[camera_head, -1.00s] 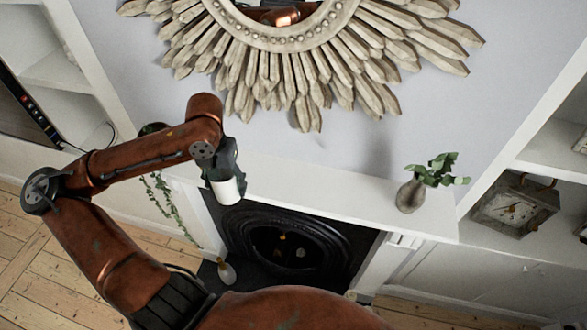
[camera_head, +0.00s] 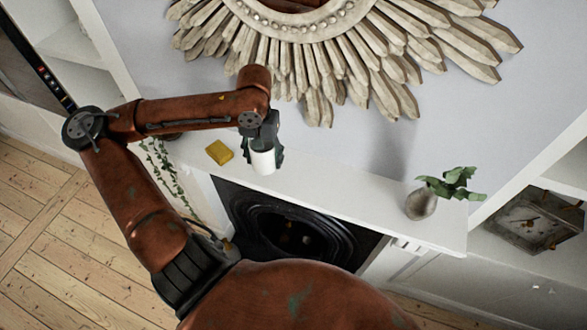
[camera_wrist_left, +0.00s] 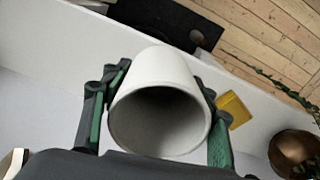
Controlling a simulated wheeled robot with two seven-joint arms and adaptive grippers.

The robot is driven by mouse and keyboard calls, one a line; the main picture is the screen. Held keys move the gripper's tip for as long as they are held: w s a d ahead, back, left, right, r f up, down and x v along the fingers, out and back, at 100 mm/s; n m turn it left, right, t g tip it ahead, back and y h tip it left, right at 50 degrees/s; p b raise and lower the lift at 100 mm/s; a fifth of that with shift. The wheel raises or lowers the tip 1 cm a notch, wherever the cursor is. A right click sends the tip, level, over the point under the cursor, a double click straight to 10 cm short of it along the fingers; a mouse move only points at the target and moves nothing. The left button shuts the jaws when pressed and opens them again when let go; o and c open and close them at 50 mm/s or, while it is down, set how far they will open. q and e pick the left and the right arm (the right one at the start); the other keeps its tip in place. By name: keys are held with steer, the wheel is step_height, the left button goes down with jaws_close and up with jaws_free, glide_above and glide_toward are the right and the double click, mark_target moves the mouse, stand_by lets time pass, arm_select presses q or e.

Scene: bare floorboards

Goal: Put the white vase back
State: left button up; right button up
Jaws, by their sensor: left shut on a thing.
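The white vase (camera_head: 262,161) is a plain white cylinder with an open top. My left gripper (camera_head: 264,146) is shut on it, one finger on each side, over the left part of the white mantel shelf (camera_head: 340,193). In the left wrist view the vase (camera_wrist_left: 160,105) shows its dark open mouth toward the camera, between the green-padded fingers of the gripper (camera_wrist_left: 158,115). I cannot tell whether its base touches the shelf. My right gripper is not in view.
A yellow block (camera_head: 219,152) lies on the shelf left of the vase. A grey vase with leaves (camera_head: 421,204) stands at the shelf's right end. A sunburst mirror (camera_head: 330,30) hangs above. The shelf between the two vases is clear.

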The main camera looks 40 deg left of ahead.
arm_select(q)
steer(key=w+d, duration=0.1)
steer(key=w+d+f+p, duration=0.1)
steer(key=w, duration=0.1)
steer(key=w+f, duration=0.1)
steer(key=w+d+f, duration=0.1)
steer(key=f, duration=0.1)
steer(key=w+d+f+p, duration=0.1)
steer(key=w+f, duration=0.1)
steer(key=shift+w+d+f, duration=0.15)
steer(key=shift+w+f, duration=0.2)
steer(key=shift+f, duration=0.25)
steer(key=f, duration=0.1)
steer(key=f+p, duration=0.1)
steer(key=f, duration=0.1)
steer(key=shift+w+d, duration=0.15)
steer(key=shift+w, duration=0.05)
steer(key=shift+f, duration=0.3)
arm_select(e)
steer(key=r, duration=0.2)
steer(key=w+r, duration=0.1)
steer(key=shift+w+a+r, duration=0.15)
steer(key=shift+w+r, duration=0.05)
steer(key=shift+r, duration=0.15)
arm_select(q)
steer(key=shift+f, duration=0.1)
steer(key=o, duration=1.4)
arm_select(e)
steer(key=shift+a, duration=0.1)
